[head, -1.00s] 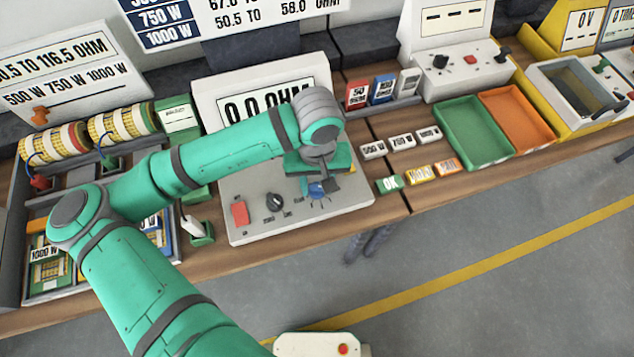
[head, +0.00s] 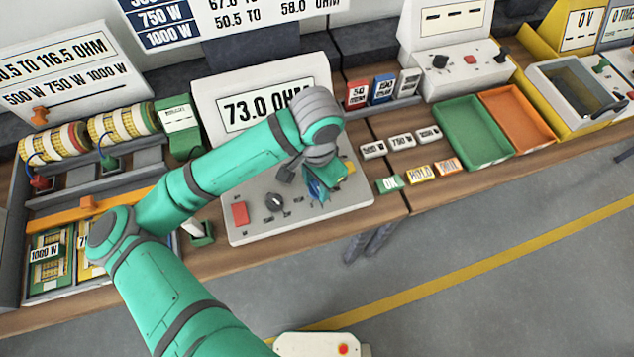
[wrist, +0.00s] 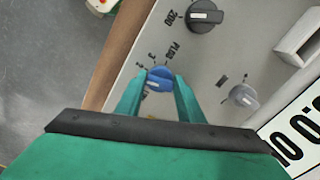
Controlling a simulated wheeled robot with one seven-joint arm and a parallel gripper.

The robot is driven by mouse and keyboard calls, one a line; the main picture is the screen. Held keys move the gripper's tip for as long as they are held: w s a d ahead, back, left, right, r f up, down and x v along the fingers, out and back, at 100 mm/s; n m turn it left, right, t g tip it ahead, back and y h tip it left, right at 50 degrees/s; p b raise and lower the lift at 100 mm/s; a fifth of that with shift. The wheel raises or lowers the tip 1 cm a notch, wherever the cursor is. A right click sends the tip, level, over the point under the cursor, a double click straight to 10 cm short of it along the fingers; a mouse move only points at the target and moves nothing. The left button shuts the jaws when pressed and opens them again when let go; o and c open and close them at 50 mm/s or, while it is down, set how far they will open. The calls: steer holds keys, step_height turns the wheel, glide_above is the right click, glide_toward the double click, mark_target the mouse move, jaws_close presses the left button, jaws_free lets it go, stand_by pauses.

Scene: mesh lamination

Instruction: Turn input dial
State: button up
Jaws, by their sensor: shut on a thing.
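The input dial is a small blue knob (wrist: 159,77) on the light grey panel of the meter (head: 240,229). Printed marks, including "PLUG", ring it in the wrist view. My gripper (wrist: 160,84) has its two green fingers on either side of the knob and is shut on it. In the head view my gripper (head: 320,188) is over the right part of the panel and partly hides the blue dial. The meter's display (head: 262,107) reads "73.0 OHM", its end partly covered by my arm.
A black dial (head: 275,202) and a red button (head: 240,213) sit left on the panel. The wrist view shows a grey knob (wrist: 244,97) near the blue one. Label blocks (head: 419,174), a green tray (head: 473,131) and an orange tray (head: 517,116) lie to the right.

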mark_target(317, 186)
steer(key=m, duration=0.5)
steer(key=shift+m, duration=0.3)
steer(key=m, duration=0.4)
steer(key=shift+m, duration=0.3)
steer(key=o, duration=1)
steer(key=shift+r, duration=0.1)
step_height(317, 186, up, 11)
steer(key=shift+f, duration=0.2)
stand_by(0.4)
